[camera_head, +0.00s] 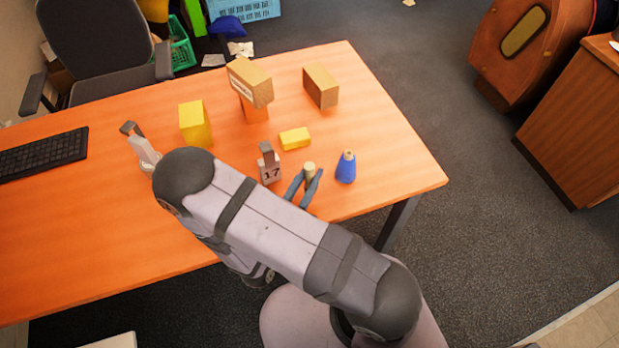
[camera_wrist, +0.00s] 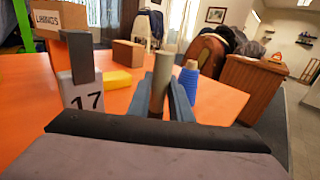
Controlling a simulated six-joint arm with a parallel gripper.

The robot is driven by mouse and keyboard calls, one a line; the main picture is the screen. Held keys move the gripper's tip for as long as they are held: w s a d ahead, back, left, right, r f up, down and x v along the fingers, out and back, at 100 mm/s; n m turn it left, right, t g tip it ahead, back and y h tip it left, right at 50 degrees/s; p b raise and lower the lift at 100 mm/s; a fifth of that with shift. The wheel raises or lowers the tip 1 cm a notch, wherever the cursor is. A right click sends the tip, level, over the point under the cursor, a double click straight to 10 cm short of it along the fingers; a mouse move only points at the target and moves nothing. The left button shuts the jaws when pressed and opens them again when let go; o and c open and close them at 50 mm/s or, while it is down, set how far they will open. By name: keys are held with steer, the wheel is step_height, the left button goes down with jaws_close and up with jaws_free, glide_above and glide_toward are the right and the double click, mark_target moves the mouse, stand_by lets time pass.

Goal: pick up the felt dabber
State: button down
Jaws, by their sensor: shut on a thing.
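The felt dabber appears to be the upright pale beige cylinder (camera_head: 309,169) near the front right of the orange table. It also shows in the wrist view as a grey-beige cylinder (camera_wrist: 161,82). My gripper (camera_head: 307,183) has its two blue-grey fingers on either side of it, shut on it. The same fingers (camera_wrist: 160,99) flank the cylinder in the wrist view. Its top stands clear above the fingers; its lower end is hidden. I cannot tell whether it touches the table.
A blue cone (camera_head: 346,167) stands close to the right. A block marked 17 (camera_head: 270,174) stands to the left. A small yellow block (camera_head: 295,138), a tall yellow block (camera_head: 195,123) and a brown box (camera_head: 320,86) stand farther back. The table's right end is clear.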

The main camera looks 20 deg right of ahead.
mark_target(310, 166)
step_height(310, 166, up, 9)
steer(key=shift+f, duration=0.15)
stand_by(0.4)
steer(key=shift+d, duration=0.1)
